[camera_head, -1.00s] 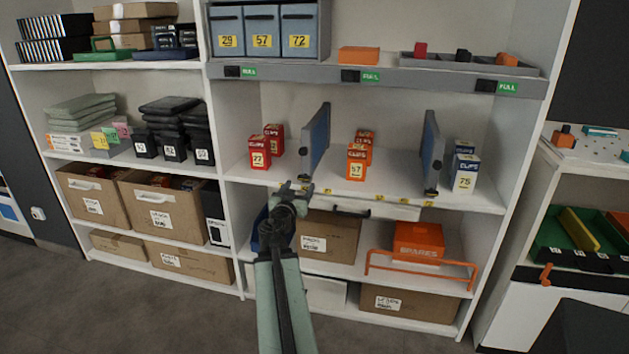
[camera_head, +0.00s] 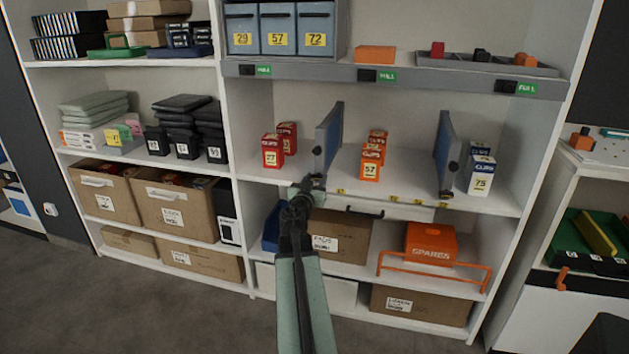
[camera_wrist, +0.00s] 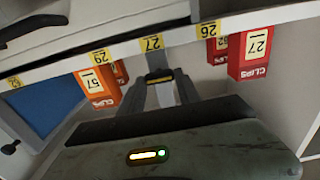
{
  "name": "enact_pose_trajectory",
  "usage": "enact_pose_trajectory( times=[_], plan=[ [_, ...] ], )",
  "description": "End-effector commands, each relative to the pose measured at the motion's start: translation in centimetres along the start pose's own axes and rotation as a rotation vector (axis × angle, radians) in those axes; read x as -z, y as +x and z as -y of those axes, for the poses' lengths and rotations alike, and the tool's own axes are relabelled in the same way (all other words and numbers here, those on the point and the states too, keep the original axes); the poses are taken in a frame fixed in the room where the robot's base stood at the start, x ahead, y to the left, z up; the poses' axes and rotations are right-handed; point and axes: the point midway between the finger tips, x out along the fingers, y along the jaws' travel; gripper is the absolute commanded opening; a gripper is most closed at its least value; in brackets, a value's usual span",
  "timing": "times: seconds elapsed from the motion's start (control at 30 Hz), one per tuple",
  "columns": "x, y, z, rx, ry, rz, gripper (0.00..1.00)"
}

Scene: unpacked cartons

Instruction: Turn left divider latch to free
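The left divider (camera_head: 328,138) is an upright blue-grey panel on the middle shelf, between red and orange CLIPS boxes. My gripper (camera_head: 313,184) is at the shelf's front edge, right at that lower edge. In the wrist view my gripper's fingers (camera_wrist: 162,84) point toward the shelf edge below the 27 label, with a small dark piece at their tips. Whether they touch or grip the latch is unclear. The right divider (camera_head: 444,150) carries a black latch (camera_head: 453,167).
Red boxes (camera_head: 272,151) stand left of the left divider. Orange boxes (camera_head: 370,163) stand to its right. Blue-and-white boxes (camera_head: 481,175) stand beyond the right divider. A shelf with green FULL tags (camera_head: 388,76) lies above; a carton (camera_head: 341,236) sits below.

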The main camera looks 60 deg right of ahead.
Motion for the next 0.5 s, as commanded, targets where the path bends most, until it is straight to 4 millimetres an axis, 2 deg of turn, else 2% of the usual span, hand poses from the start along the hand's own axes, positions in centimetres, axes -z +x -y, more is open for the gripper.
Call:
enact_pose_trajectory(
  times=[0.03,0.27,0.5],
  plan=[
    [0.00,0.43,0.88,0.013,0.000,0.000,0.00],
    [0.01,-0.05,0.40,0.008,-0.022,0.000,0.00],
    [-0.03,-0.16,0.45,0.007,-0.136,0.000,0.00]
  ],
)
